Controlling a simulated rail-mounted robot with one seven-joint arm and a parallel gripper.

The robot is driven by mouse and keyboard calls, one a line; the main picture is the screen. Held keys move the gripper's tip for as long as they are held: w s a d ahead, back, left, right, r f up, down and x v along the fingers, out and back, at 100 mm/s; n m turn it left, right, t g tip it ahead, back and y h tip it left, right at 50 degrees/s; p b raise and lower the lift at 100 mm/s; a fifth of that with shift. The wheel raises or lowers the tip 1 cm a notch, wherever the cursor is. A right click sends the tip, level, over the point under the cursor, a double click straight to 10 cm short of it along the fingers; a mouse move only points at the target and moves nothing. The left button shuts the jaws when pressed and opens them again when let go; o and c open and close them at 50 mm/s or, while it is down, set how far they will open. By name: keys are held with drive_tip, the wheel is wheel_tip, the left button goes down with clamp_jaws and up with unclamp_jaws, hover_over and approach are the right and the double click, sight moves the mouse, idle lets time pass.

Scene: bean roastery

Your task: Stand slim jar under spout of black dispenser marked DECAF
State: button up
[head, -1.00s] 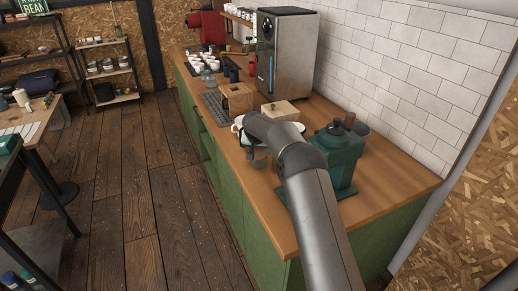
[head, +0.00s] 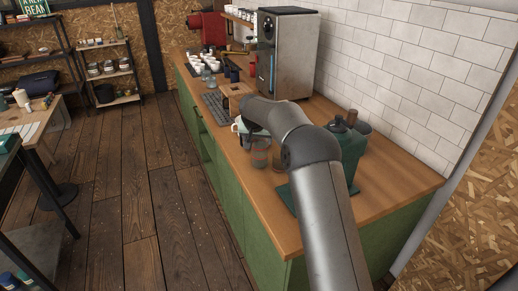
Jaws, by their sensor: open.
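A clear glass jar (head: 260,152) stands on the wooden counter, just below and right of my wrist. A second glass shape (head: 277,156) shows close beside it, partly behind my arm. I cannot tell which is the slim jar. My gripper (head: 244,138) shows only as a small dark part under the wrist, left of the jars. It is open, and I see nothing held in it; its fingertips are mostly hidden. No DECAF marking is readable, and I cannot pick out the black dispenser.
A dark green machine (head: 347,148) stands right of my arm. A tall silver and black machine (head: 287,55) stands farther back by the tiled wall. White cups (head: 208,62) and a dark grate (head: 213,104) are farther along the counter (head: 380,207). The front right counter is clear.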

drive_tip(key=s+d+r+n+g, duration=0.1)
drive_tip(key=s+d+r, duration=0.1)
drive_tip(key=s+r, duration=0.35)
drive_tip(key=s+d+r, duration=0.1)
drive_tip(key=s+r, duration=0.2)
drive_tip(key=s, duration=0.6)
drive_tip(key=s+d+f+g, duration=0.1)
drive_tip(key=s+d, duration=0.1)
drive_tip(key=s, duration=1.1)
drive_tip(key=s+d+n+g, duration=0.1)
drive_tip(key=s+d+g, duration=0.1)
drive_tip(key=s, duration=1.2)
drive_tip(key=shift+d+f+y+b, duration=0.3)
drive_tip(key=shift+d+f, duration=0.1)
drive_tip(key=shift+d, duration=0.35)
drive_tip(key=o, duration=0.4)
drive_tip(key=shift+n+g+y, duration=0.4)
drive_tip(key=shift+g, duration=0.1)
drive_tip(key=s+f, duration=0.1)
drive_tip(key=s, duration=0.3)
drive_tip(key=s+f, duration=0.2)
drive_tip(key=s, duration=0.2)
drive_tip(key=s+f, duration=0.1)
drive_tip(key=s, duration=0.3)
drive_tip(key=shift+s+d+f, duration=0.15)
drive_tip(key=shift+f, duration=0.05)
